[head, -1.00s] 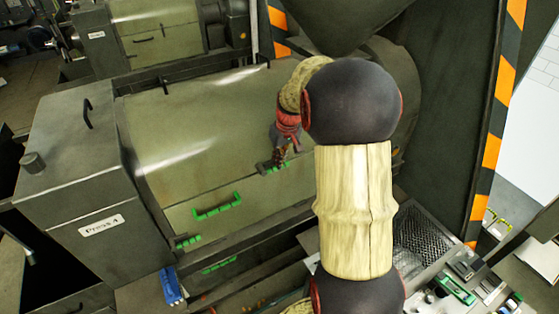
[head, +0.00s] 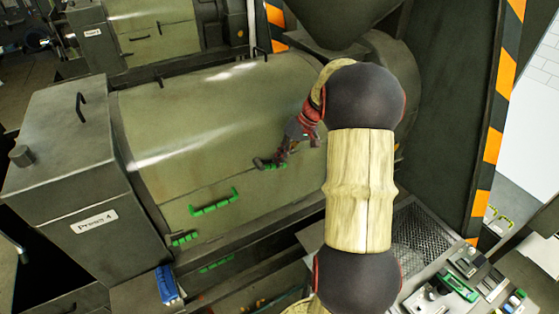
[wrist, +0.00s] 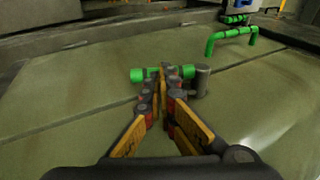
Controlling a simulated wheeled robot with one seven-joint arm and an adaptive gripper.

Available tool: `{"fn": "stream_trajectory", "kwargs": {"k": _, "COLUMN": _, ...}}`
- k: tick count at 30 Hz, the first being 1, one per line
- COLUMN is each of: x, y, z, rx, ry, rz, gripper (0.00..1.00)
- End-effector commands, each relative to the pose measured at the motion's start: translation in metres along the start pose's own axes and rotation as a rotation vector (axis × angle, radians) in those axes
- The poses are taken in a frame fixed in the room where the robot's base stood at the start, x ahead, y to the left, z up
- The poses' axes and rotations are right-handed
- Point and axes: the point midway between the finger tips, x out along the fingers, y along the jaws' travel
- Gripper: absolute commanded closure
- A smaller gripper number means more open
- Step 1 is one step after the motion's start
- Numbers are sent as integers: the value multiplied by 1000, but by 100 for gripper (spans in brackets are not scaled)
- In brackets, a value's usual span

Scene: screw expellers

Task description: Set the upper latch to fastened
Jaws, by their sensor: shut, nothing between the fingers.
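The press labelled Press 4 (head: 92,221) has a green-grey curved cover (head: 205,115) with a green handle (head: 213,203). A green latch (head: 277,166) sits near the cover's right end, higher in the picture than a second green latch (head: 184,239) at lower left. My gripper (head: 266,163) is at the higher latch. In the wrist view, my gripper (wrist: 163,76) is shut and empty, its tips over the middle of the green latch bar (wrist: 140,75), beside a dark grey cylinder (wrist: 201,80). The fingers hide part of the bar; I cannot tell whether they touch it.
The green handle also shows in the wrist view (wrist: 232,37). A blue object (head: 167,284) is below the press's left end. A dark hopper (head: 335,20) stands above its right end. A mesh tray (head: 418,240) and control panel (head: 465,285) are at lower right.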

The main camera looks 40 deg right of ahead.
Motion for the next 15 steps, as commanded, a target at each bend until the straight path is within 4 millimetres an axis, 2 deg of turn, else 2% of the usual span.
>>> {"fn": "stream_trajectory", "kwargs": {"k": 2, "x": 9, "y": 8, "z": 2, "rx": 20, "ry": 0, "rz": -74, "gripper": 100}}
{"fn": "stream_trajectory", "kwargs": {"k": 15, "x": 38, "y": 16, "z": 8, "rx": 100, "ry": -1, "rz": -486, "gripper": 100}}
